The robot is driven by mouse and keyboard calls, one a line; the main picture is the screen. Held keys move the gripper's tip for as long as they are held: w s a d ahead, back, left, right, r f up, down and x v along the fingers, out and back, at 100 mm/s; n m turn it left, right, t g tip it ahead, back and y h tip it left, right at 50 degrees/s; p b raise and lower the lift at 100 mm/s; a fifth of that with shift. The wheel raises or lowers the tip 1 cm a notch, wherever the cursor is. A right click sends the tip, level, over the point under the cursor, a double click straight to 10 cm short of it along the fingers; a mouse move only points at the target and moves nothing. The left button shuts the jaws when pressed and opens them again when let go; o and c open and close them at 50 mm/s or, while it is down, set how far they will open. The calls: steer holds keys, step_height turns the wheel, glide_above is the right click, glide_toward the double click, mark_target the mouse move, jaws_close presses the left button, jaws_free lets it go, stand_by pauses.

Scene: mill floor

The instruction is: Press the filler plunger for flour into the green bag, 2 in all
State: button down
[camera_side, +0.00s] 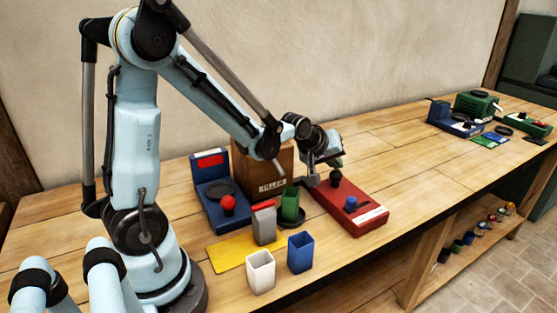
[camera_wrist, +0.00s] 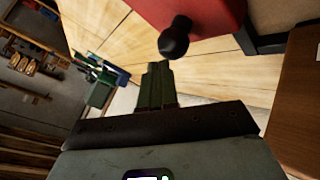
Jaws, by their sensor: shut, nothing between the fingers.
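A brown box (camera_side: 262,170), its label partly legible as "…LLER", stands at the back of the bench. The green bag (camera_side: 290,204) is upright and open-topped in front of it, on a dark round pad. I cannot make out which part is the flour plunger. My gripper (camera_side: 336,162) is shut and empty, right of the box and above the red base (camera_side: 362,222). A black knob (camera_side: 336,178) on that base is just below my fingers. In the wrist view my shut fingertips (camera_wrist: 158,68) point toward the black knob (camera_wrist: 175,38), with a gap seeming to remain.
A blue unit (camera_side: 213,200) with a red knob (camera_side: 228,204) stands left of the box. A grey red-topped block (camera_side: 264,224), white bag (camera_side: 260,274) and blue bag (camera_side: 300,254) stand in front, near a yellow mat (camera_side: 228,256).

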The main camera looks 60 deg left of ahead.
mark_target(333, 172)
steer(key=shift+f, duration=0.55)
stand_by(0.4)
steer(key=shift+r, duration=1.35)
steer(key=shift+r, duration=2.5)
stand_by(0.5)
step_height(333, 172, up, 4)
steer(key=shift+f, duration=0.1)
stand_by(0.3)
steer(key=shift+f, duration=0.1)
